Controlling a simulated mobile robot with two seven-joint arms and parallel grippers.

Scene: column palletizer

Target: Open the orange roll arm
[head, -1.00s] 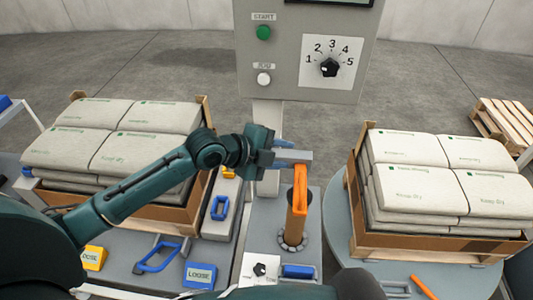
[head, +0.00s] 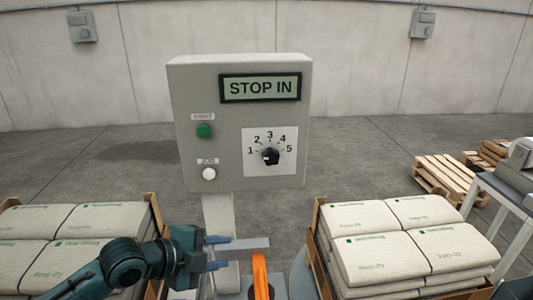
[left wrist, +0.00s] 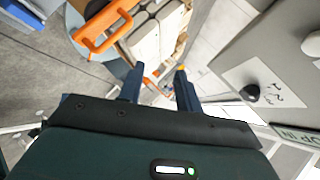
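The orange roll arm (head: 261,276) shows at the bottom of the head view, with only its upper end in frame. In the left wrist view an orange handle-shaped part (left wrist: 104,29) shows at upper left, away from the fingers; I take it to be the same arm. My left gripper (head: 217,254) is left of the roll arm in the head view. Its two blue fingers are apart, and in the left wrist view (left wrist: 158,76) nothing is clearly held between them. A flat grey bar (head: 243,245) reaches from the fingers toward the roll arm; contact is unclear. My right gripper is out of view.
A grey control panel (head: 180,105) on a post stands behind my left gripper. Its display reads STOP IN; its dial (head: 270,157) is numbered 1 to 5. Stacked sacks (head: 395,232) stand right, more sacks (head: 80,220) left. Wooden pallets (head: 446,174) lie at far right.

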